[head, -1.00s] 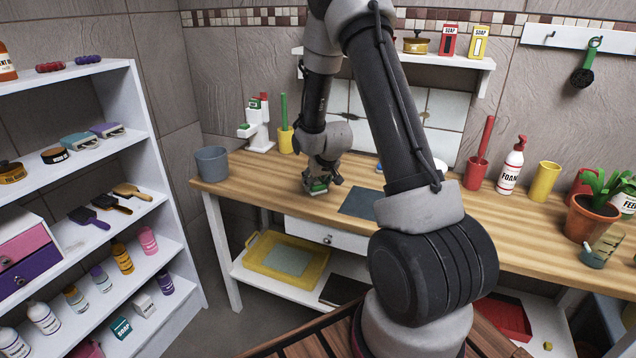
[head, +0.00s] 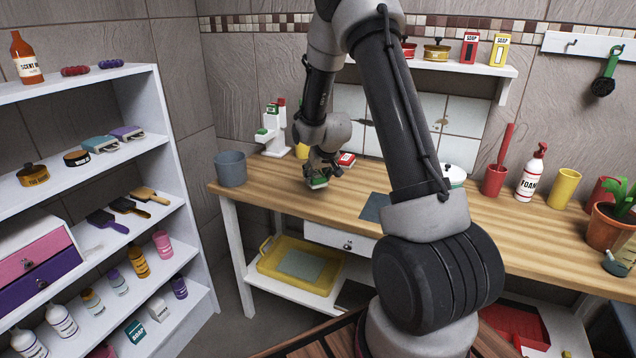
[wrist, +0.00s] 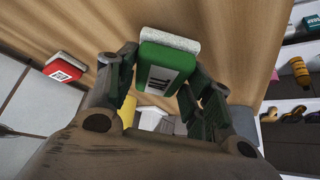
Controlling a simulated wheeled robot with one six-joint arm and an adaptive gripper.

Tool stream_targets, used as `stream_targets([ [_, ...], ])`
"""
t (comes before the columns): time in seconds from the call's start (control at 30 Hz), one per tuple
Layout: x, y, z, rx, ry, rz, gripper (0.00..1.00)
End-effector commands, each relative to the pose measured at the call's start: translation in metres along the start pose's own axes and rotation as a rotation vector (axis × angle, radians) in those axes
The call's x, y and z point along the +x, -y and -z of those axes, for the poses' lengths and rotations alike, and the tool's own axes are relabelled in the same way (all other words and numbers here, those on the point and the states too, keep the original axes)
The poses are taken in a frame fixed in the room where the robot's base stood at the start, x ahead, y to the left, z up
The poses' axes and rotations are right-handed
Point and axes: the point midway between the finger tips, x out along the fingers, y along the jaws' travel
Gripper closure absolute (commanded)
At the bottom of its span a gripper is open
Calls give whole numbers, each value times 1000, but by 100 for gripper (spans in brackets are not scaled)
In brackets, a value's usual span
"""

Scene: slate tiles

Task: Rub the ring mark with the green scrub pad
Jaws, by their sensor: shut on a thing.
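The green scrub pad (head: 318,184) has a green body with a pale label and a whitish scrubbing layer. My gripper (head: 321,174) is shut on it, low over the left part of the wooden bench (head: 270,190). In the wrist view the pad (wrist: 165,66) sits between the two fingers, its whitish layer turned to the wood. I cannot tell whether it touches the bench. I cannot make out the ring mark in either view; the pad and gripper may hide it.
A red pad (head: 346,160) with a white label lies just behind my gripper. A grey cup (head: 231,168) stands left, a white stand (head: 270,135) behind. A blue-grey mat (head: 374,208) lies to the right. Bare wood lies between cup and gripper.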

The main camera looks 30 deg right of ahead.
Motion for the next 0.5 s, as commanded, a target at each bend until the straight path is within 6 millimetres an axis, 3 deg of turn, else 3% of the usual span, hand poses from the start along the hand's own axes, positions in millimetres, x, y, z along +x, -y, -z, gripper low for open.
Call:
stream_targets([
  [0.5, -34, 2, 31, -1, -2, 1, 71],
])
